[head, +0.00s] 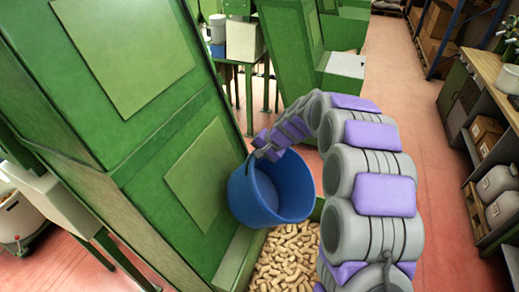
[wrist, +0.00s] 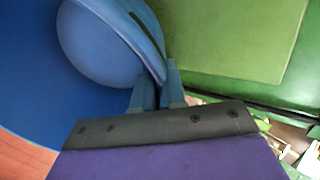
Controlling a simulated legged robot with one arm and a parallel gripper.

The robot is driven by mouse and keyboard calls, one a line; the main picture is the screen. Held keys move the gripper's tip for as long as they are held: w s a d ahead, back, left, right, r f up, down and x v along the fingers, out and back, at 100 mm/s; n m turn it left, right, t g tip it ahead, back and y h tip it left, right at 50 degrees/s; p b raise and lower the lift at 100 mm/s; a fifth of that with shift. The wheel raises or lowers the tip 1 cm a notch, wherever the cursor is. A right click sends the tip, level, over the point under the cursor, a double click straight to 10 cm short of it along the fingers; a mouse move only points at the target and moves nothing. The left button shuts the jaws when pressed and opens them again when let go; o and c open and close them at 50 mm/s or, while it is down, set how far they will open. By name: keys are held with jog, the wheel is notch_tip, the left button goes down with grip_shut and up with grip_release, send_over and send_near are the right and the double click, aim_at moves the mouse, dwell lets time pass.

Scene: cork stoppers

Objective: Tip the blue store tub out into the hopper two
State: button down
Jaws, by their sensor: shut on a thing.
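The blue store tub (head: 270,192) hangs in the middle of the head view, tilted, with its open mouth partly toward the camera. The part of its inside that I see is bare blue; its lower inside is partly hidden. My gripper (head: 262,150) is shut on the tub's upper rim. In the wrist view the fingers (wrist: 157,88) pinch the tub wall (wrist: 30,70). Below the tub is a green-walled hopper (head: 238,258) with many pale cork stoppers (head: 285,262) in it. I see no number on it.
A tall green machine (head: 150,120) stands close against the tub's left side. More green machines (head: 285,45) stand behind. A workbench with shelves (head: 480,120) runs along the right. The reddish floor (head: 440,180) between is clear.

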aim_at(242, 167)
jog(key=shift+w+a+f+g+h+p, duration=0.1)
jog(key=shift+w+a+g+h+p, duration=0.35)
jog(key=shift+p, duration=1.35)
jog(key=shift+a+f+t+h+p, duration=0.1)
jog(key=shift+a+h+p, duration=0.6)
jog(key=shift+p, duration=1.1)
jog(key=shift+w+a+f+g+h, duration=0.35)
jog(key=shift+a+f+h, duration=0.2)
jog(key=shift+a+f, duration=0.15)
jog(key=f+h, duration=0.2)
jog(key=f, duration=0.1)
jog(key=a+f+g+h, duration=0.1)
jog(key=f, duration=0.1)
jog(key=shift+w+b, duration=0.1)
jog(key=shift+b, duration=0.2)
jog(key=shift+d+f+h, duration=0.15)
jog(key=shift+f+h, duration=0.15)
jog(key=shift+f, duration=0.05)
